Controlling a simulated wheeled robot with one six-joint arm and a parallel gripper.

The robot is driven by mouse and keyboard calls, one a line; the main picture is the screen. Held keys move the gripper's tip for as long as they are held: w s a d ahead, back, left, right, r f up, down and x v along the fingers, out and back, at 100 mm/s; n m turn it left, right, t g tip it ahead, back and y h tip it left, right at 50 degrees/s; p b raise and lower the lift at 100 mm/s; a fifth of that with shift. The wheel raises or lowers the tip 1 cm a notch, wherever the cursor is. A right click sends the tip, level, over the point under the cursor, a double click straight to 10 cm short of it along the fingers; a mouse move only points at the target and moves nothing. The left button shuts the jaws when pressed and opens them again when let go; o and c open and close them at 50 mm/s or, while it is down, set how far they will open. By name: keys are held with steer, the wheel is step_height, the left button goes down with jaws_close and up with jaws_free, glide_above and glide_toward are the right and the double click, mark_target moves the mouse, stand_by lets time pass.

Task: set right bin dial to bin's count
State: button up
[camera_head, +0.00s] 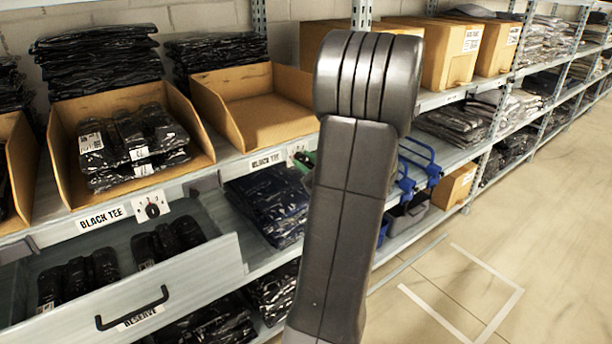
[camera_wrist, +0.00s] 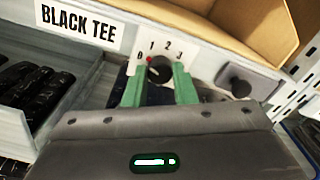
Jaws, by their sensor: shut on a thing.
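The right bin (camera_head: 265,108) is an open cardboard bin that looks empty; its near floor is partly hidden by its front wall. A BLACK TEE label (camera_head: 267,160) is on the shelf edge below it. In the wrist view its dial (camera_wrist: 160,70) is a black round knob on a white plate marked 0, 1, 2, 3. A red mark shows at the knob's upper left, near 0; its exact setting is hard to read. My gripper (camera_wrist: 158,88) has its green fingers on both sides of the knob, shut on it. In the head view my arm hides most of the gripper.
The left bin (camera_head: 57,137) holds several black packs, with its own dial (camera_head: 152,207) below. An open drawer (camera_head: 190,279) with black packs juts out at lower left. A dark knob (camera_wrist: 237,83) sits right of the dial. Floor at right is clear.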

steer(key=shift+f+n+b, duration=0.1)
steer(key=shift+n+b, duration=0.9)
steer(key=shift+b, duration=0.3)
steer(key=o, duration=1)
steer(key=v, duration=1.4)
steer(key=x, duration=1.4)
